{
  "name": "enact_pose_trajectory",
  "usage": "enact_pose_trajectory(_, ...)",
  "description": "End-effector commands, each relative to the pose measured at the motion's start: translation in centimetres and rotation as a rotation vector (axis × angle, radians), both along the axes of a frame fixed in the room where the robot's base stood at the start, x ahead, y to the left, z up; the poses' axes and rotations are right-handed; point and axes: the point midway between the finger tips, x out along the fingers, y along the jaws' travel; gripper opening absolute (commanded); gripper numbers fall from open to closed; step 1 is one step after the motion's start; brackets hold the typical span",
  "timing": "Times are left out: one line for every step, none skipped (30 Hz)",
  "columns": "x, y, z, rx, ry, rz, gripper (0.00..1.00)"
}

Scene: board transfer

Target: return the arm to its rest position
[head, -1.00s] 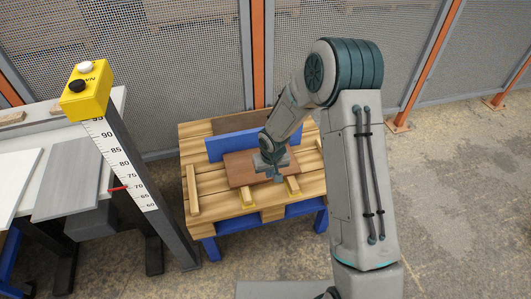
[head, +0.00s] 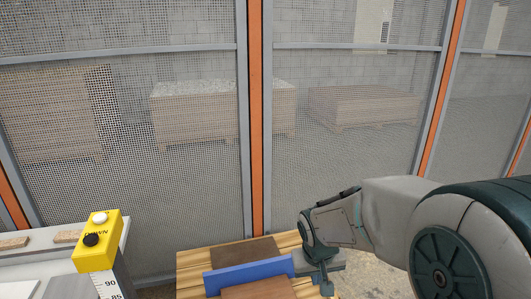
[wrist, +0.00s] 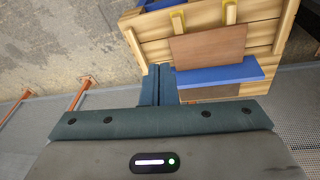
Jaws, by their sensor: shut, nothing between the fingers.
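My gripper (head: 324,283) is at the lower middle right of the head view, beside the blue upright strip and above the right part of the wooden pallet table. In the wrist view its two dark fingers (wrist: 158,84) are together with nothing between them. A brown board (wrist: 208,43) lies on the wooden pallet table (wrist: 156,40), apart from the gripper. In the head view only part of the brown board (head: 258,291) shows at the bottom edge.
A blue strip (head: 249,277) stands behind the board. A mesh fence (head: 140,200) with orange posts (head: 255,120) runs behind the table. A yellow button box (head: 97,241) stands on a scaled post at left, by a grey bench (head: 50,262).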

Motion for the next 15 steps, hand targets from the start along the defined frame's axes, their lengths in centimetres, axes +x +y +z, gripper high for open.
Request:
enact_pose_trajectory(-1.4,-0.6,2.7,0.005,-0.011,-0.015,0.0)
enact_pose_trajectory(-2.2,-0.9,3.6,0.008,-0.012,-0.024,0.0)
enact_pose_trajectory(-3.2,-1.2,4.9,0.013,-0.014,-0.034,0.0)
enact_pose_trajectory(-4.1,-1.5,5.8,0.019,-0.015,-0.043,0.0)
enact_pose_trajectory(-4.9,-1.7,6.6,0.024,-0.017,-0.049,0.0)
enact_pose_trajectory(-6.0,-1.9,7.7,0.032,-0.019,-0.058,0.0)
enact_pose_trajectory(-6.9,-2.1,8.5,0.039,-0.022,-0.064,0.0)
enact_pose_trajectory(-7.7,-2.3,9.2,0.047,-0.023,-0.071,0.0)
enact_pose_trajectory(-8.7,-2.5,10.0,0.056,-0.025,-0.078,0.0)
enact_pose_trajectory(-9.5,-2.5,10.6,0.064,-0.026,-0.083,0.0)
enact_pose_trajectory(-10.2,-2.6,11.2,0.072,-0.027,-0.085,0.0)
enact_pose_trajectory(-11.1,-2.7,11.7,0.081,-0.028,-0.09,0.0)
enact_pose_trajectory(-11.7,-2.7,12.1,0.088,-0.03,-0.093,0.0)
enact_pose_trajectory(-12.2,-2.7,12.4,0.095,-0.03,-0.095,0.0)
enact_pose_trajectory(-12.8,-2.8,12.7,0.102,-0.03,-0.098,0.0)
